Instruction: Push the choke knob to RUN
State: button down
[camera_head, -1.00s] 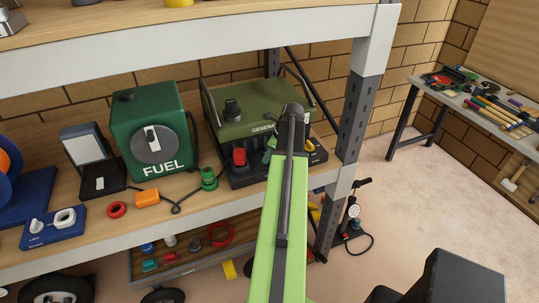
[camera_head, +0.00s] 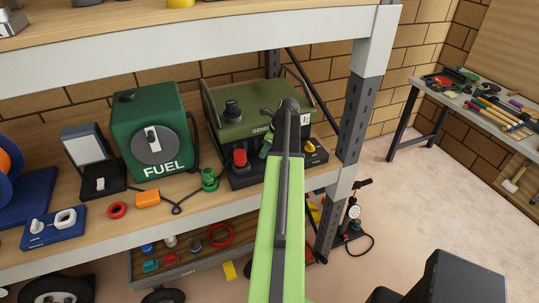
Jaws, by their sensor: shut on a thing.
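The green generator (camera_head: 247,98) stands on the shelf, with a black front panel below its lettering. On the panel, a red knob (camera_head: 240,158) is left of my arm and a yellow knob (camera_head: 310,145) is right of it. My gripper (camera_head: 266,144) is at the panel between them, mostly hidden behind my arm; only a green part shows on the left. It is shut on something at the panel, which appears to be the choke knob. That knob is hidden, and its position cannot be read.
A green fuel can (camera_head: 150,125) stands left of the generator, with a green cap-like piece (camera_head: 209,180) between them in front. A grey shelf post (camera_head: 355,115) is close on the right. The shelf above (camera_head: 190,42) limits height. A floor pump (camera_head: 352,212) stands beyond the post.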

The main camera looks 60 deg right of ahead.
jog(key=shift+w+d, duration=0.3)
jog(key=shift+w, duration=0.1)
jog(key=c, duration=1.1)
grip_release()
jog(key=shift+s+r, duration=0.1)
jog(key=p+v, duration=1.6)
jog(key=v, duration=0.1)
jog(key=shift+r, duration=0.1)
